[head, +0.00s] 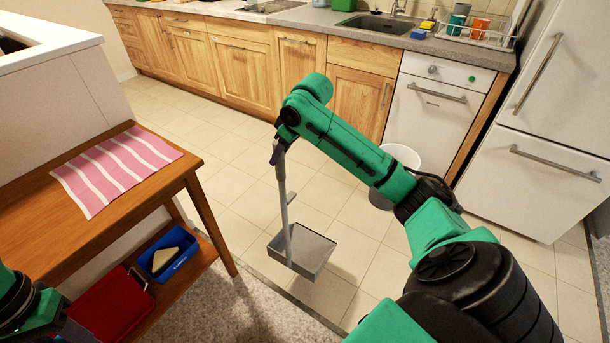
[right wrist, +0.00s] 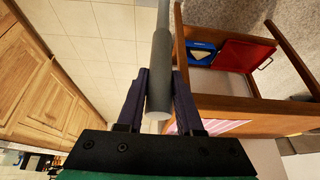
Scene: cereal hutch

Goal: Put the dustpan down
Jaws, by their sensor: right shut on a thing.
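The dustpan (head: 312,251) is a grey pan on a long upright grey handle, hanging over the tiled floor in the head view. My right gripper (head: 279,150) is shut on the top of the handle. In the right wrist view the handle (right wrist: 161,75) sits between the two dark fingers of my right gripper (right wrist: 160,92). The pan itself is outside the wrist view. I cannot tell whether the pan's underside touches the floor. Part of my left arm shows at the left edge of the head view, but its gripper fingers do not show.
A wooden table (head: 75,222) with a pink striped cloth (head: 116,168) stands at left. Its lower shelf holds a blue box (head: 168,252) and a red tray (head: 112,305). A white bin (head: 400,155) stands behind my right arm. Tiled floor (head: 225,150) is clear before the cabinets.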

